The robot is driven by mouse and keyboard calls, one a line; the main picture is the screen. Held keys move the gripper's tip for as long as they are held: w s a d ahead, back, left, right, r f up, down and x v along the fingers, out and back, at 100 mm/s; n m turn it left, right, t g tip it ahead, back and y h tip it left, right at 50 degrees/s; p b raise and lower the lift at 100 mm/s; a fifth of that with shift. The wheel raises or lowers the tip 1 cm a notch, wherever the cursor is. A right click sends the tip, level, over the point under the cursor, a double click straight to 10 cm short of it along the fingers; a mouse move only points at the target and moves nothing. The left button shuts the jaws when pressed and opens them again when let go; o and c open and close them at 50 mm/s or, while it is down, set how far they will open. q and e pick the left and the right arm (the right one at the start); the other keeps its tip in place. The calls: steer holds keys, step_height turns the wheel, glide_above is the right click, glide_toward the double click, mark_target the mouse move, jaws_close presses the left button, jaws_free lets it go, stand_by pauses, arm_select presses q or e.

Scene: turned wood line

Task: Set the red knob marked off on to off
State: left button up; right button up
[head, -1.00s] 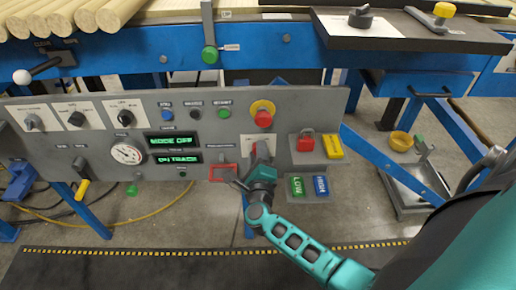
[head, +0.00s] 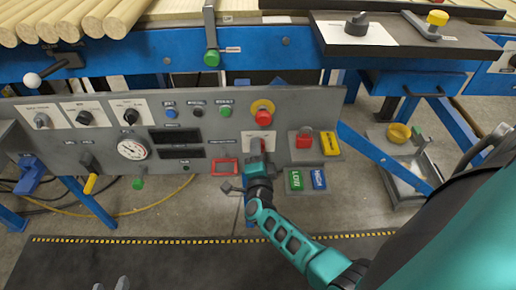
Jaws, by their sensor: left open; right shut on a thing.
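The red knob (head: 268,146) sits on a white plate (head: 250,136) on the grey control panel, below a red mushroom button with a yellow collar. My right gripper (head: 258,152) reaches up from below and is shut on this knob. Its fingers hide most of the knob and much of the plate, so I cannot read which way the knob points. My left gripper (head: 110,285) shows only as two grey fingertips at the bottom edge. They are apart and empty, far from the panel.
The mushroom button (head: 263,116) is close above my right gripper. A red frame (head: 225,166) is to its left, green and blue LOW and HIGH blocks (head: 307,179) to its right. Two displays (head: 177,143) are dark. Wood dowels (head: 70,18) lie at upper left.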

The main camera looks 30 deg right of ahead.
steer(key=shift+w+r+n, duration=0.1)
steer(key=shift+n, duration=0.2)
stand_by(0.4)
